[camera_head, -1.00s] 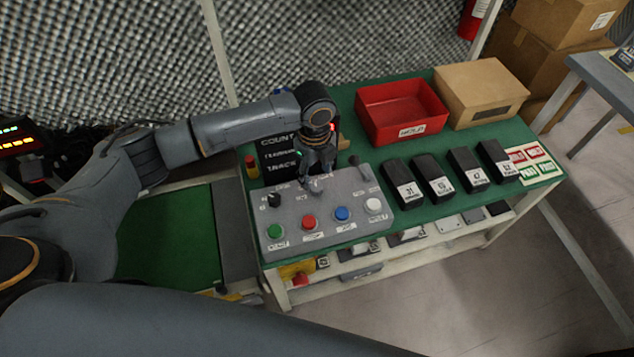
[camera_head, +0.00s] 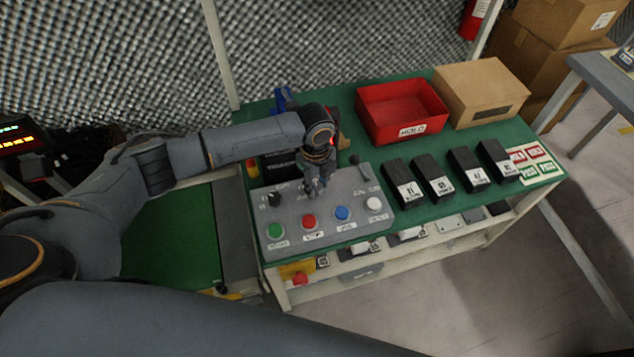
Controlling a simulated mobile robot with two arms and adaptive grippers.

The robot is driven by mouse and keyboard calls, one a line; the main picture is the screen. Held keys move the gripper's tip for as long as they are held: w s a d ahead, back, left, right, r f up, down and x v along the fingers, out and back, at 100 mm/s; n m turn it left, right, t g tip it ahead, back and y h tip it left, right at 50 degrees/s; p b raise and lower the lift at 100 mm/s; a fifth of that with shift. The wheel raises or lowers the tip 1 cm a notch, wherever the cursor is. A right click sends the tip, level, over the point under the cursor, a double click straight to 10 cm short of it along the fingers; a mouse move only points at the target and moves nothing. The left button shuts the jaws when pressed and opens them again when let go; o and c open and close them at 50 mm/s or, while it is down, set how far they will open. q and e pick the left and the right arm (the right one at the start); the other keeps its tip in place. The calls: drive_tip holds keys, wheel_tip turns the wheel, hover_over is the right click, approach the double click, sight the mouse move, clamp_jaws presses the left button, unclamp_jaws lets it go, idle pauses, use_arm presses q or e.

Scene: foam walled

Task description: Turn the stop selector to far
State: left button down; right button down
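The grey control panel (camera_head: 345,203) lies on the green table. It bears a green button (camera_head: 275,231), a red button (camera_head: 309,221), a blue button (camera_head: 342,213) and a white button (camera_head: 374,204) along its front. A black knob (camera_head: 274,199) sits at its back left, and a lever-like control (camera_head: 365,171) at its back right. My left gripper (camera_head: 315,190) points down over the panel's back middle; it hides what is under it, and I cannot read the labels there. Its fingers are too small to judge. My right gripper is not in view.
A dark display (camera_head: 280,168) stands behind the panel, partly covered by my arm. A red bin (camera_head: 400,108) and a cardboard box (camera_head: 480,92) stand at the back. Several black labelled blocks (camera_head: 433,175) lie right of the panel.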

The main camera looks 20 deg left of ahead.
use_arm(q)
drive_tip(key=shift+r+n+p, duration=0.15)
drive_tip(key=shift+n+p, duration=0.35)
drive_tip(key=shift+p, duration=0.2)
drive_tip(key=n+p, duration=0.6)
drive_tip(key=shift+n+p, duration=0.35)
drive_tip(key=shift+n, duration=0.05)
drive_tip(key=n+p, duration=0.3)
drive_tip(key=n, duration=0.2)
drive_tip(key=shift+p, duration=0.35)
drive_tip(key=n+p, duration=0.1)
drive_tip(key=n, duration=0.1)
drive_tip(key=shift+d+n, duration=0.1)
drive_tip(key=shift+n, duration=0.3)
drive_tip(key=shift+n+p, duration=0.6)
drive_tip(key=shift+n, duration=0.5)
drive_tip(key=shift+f, duration=0.2)
